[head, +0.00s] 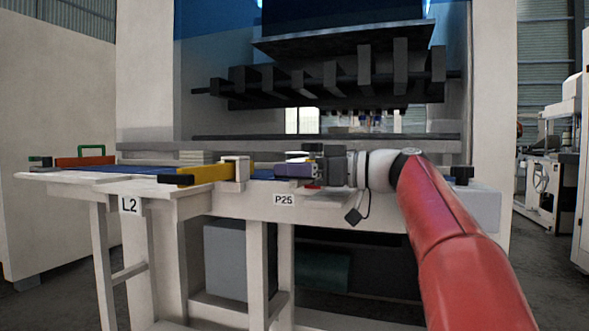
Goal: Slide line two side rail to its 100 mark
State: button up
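A yellow rail (208,173) with a black end lies along the front of the cream table in the head view, near the "L2" label (130,205). A cream block (236,168) sits across its right part. I cannot read a scale or a 100 mark. My gripper (296,165) reaches in from the right, low over the table and to the right of the yellow rail, with a visible gap to the cream block. A small purple-grey piece (293,171) shows at its fingers; I cannot tell whether it is held. The finger gap is too small to make out.
An orange bar (85,161) with a green handle (92,149) lies at the table's far left. A blue strip (135,169) runs along the table top (60,176). A "P25" label (284,200) is on the front edge. Dark machine blocks (330,78) hang above the back.

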jog(key=v, duration=0.7)
jog(key=shift+s+d+b, duration=0.15)
jog(key=shift+d+b, duration=0.15)
jog(key=shift+d, duration=0.05)
